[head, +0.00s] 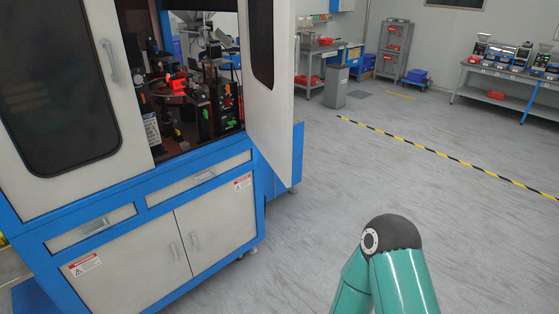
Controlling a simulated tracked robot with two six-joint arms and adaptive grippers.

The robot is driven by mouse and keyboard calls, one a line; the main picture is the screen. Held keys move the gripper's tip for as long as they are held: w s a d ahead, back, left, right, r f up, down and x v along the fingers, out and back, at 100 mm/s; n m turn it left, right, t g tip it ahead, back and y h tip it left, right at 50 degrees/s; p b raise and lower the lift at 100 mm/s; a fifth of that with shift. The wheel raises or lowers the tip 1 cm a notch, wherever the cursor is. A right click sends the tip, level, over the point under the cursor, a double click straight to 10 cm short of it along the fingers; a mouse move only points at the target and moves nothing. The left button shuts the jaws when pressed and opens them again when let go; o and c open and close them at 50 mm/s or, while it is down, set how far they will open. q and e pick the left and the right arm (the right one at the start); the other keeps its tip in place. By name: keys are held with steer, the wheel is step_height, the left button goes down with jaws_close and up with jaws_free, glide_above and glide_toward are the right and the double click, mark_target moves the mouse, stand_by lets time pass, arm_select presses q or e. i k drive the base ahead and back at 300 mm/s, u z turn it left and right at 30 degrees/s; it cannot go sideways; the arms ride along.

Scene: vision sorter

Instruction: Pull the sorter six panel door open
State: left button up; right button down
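The sorter (75,209) is a blue and white cabinet filling the left of the head view. Its left upper door (132,122) has a dark window and a vertical handle (110,60), and it looks closed. A right upper door (284,110) with a dark window stands swung outward, away from the opening. Through the opening, machinery (185,90) with red and black parts shows inside. Which door is the six panel door, I cannot tell. Neither of my grippers is in view; only a teal link of one of my arms shows at the bottom right.
Below the doors are drawers (199,179) and lower cabinet doors (217,227), all closed. Grey floor (330,210) lies clear to the right, crossed by a yellow-black line (440,150). A grey bin (336,87), shelf rack (392,50) and workbench (510,83) stand farther back.

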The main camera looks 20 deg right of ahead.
mark_target(268, 37)
steer(key=z, duration=0.4)
steer(key=i, duration=1.5)
steer(key=u, duration=0.4)
